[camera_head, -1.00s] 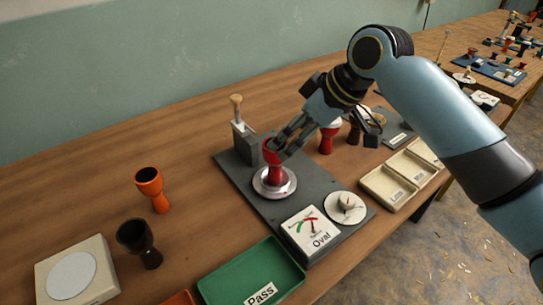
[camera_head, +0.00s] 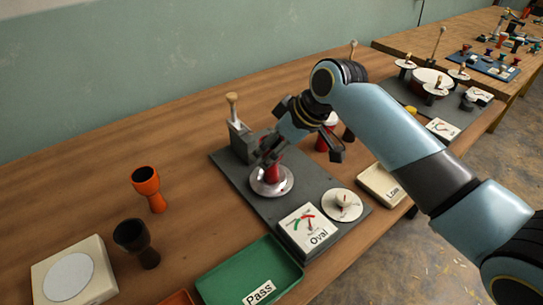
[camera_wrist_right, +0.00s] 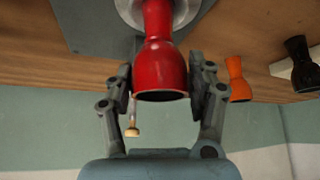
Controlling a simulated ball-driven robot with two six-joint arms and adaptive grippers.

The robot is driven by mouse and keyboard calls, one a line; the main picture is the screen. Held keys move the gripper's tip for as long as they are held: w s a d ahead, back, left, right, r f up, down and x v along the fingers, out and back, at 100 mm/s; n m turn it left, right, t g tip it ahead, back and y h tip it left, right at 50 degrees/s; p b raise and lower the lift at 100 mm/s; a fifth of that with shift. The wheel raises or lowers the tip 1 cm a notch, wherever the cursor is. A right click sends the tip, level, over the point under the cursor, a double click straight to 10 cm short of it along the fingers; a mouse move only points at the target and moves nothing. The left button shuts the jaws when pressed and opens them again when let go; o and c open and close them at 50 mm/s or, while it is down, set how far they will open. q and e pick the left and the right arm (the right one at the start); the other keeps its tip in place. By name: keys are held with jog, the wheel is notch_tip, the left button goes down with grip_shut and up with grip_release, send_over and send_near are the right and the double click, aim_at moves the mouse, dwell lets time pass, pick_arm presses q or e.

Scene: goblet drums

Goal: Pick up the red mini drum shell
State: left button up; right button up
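The red mini drum shell (camera_head: 273,172) stands upright on a round silver disc (camera_head: 286,182) on a dark grey plate. My right gripper (camera_head: 269,150) is at the shell's upper part and hides some of it in the head view. In the right wrist view the shell (camera_wrist_right: 160,65) lies between the two fingers (camera_wrist_right: 161,75), one on each side of its bowl. The fingers are very close to the bowl; whether they press on it cannot be told. My left gripper is not in view.
A wooden-handled tool (camera_head: 232,108) stands behind the disc. An Oval gauge (camera_head: 308,229) and a white dial (camera_head: 342,206) are in front. Orange (camera_head: 149,188) and black (camera_head: 136,242) drum shells, plus a green Pass tray (camera_head: 249,271), are to the left.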

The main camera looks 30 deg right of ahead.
jog(key=c, duration=0.8)
jog(key=shift+c, duration=0.2)
jog(key=shift+r, duration=0.15)
